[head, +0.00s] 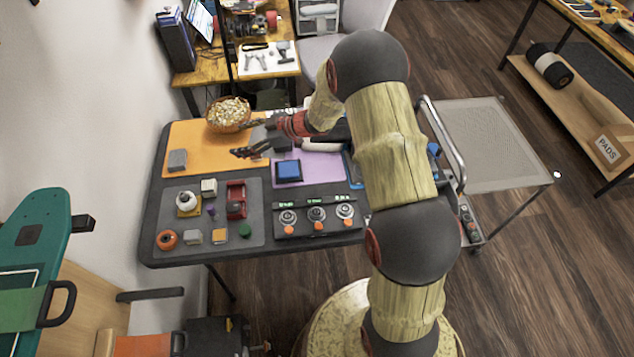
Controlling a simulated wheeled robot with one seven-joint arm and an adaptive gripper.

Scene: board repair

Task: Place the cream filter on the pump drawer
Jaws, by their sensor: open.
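My gripper (250,138), with dark fingers and a red wrist, is open and hangs over the back middle of the dark table, near the seam of the orange and purple mats. Nothing shows between its fingers. A small cream block (209,187) sits at the top of the grey mat at the front left and may be the cream filter; a paler block (193,237) lies lower on that mat. I cannot tell for sure which is the filter. No drawer is clearly recognisable as the pump drawer; a dark panel with several dials (316,216) lies at the front right.
A bowl of pale pieces (229,114) stands close behind my gripper. A grey block (177,160) lies on the orange mat (200,146). A blue-topped block (288,170) lies on the purple mat (328,168). A red part (236,198) and other small items crowd the grey mat (222,219).

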